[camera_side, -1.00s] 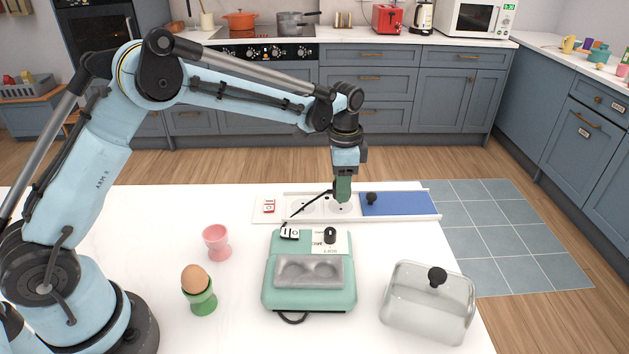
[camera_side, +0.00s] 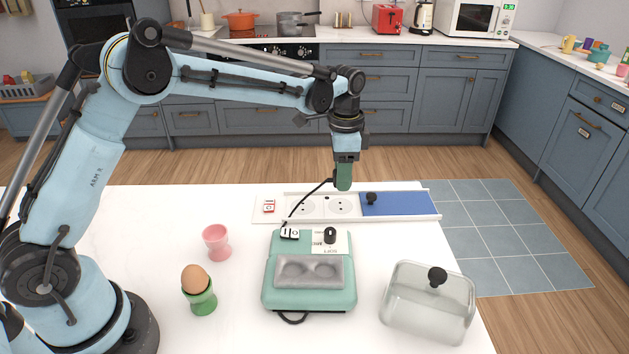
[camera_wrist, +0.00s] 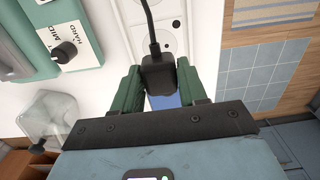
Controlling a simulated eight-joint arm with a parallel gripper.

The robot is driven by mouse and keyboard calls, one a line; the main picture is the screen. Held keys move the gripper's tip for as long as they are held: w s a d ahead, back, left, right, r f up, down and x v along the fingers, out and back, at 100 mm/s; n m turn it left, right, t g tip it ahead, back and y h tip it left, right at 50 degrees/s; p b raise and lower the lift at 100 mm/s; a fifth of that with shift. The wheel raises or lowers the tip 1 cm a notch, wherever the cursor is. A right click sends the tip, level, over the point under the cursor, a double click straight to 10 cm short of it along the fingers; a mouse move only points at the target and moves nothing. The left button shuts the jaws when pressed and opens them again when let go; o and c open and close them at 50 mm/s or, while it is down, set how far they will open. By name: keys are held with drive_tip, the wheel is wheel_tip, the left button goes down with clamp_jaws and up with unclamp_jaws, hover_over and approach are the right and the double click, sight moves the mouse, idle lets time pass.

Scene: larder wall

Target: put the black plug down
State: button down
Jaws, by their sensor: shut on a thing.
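My gripper (camera_side: 344,186) is above the white socket strip (camera_side: 280,212) in the side view, fingers pointing down. Its green fingers are shut on the black plug (camera_wrist: 157,76), which shows between them in the wrist view (camera_wrist: 158,70). In the side view the plug is mostly hidden by the fingers. Its black cord (camera_side: 314,190) runs down left to the green egg cooker (camera_side: 310,300). Two round sockets, the left one (camera_side: 305,207) and the right one (camera_side: 341,207), are uncovered and empty below the gripper.
A blue sliding cover (camera_side: 405,205) with a black knob lies over the strip's right part. A red switch (camera_side: 269,206) is at its left end. A glass lid (camera_side: 428,305), a pink egg cup (camera_side: 216,242) and a green cup with an egg (camera_side: 200,295) stand nearby.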

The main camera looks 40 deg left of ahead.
drive_tip(key=shift+d, duration=0.1)
drive_tip(key=s+d+r, duration=0.2)
drive_tip(key=s+d, duration=0.1)
drive_tip(key=d, duration=0.4)
drive_tip(key=s+d+r, duration=0.1)
drive_tip(key=s+d, duration=0.3)
drive_tip(key=d, duration=0.2)
drive_tip(key=s+d+r, duration=0.2)
drive_tip(key=s+d, duration=0.1)
drive_tip(key=d, duration=0.4)
drive_tip(key=shift+s+d+r, duration=0.3)
drive_tip(key=shift+d, duration=0.05)
hover_over(387, 242)
wheel_tip(387, 242, down, 7)
drive_tip(key=shift+r, duration=0.1)
drive_tip(key=shift+f, duration=2.05)
drive_tip(key=shift+f, duration=0.25)
drive_tip(key=shift+f, duration=0.35)
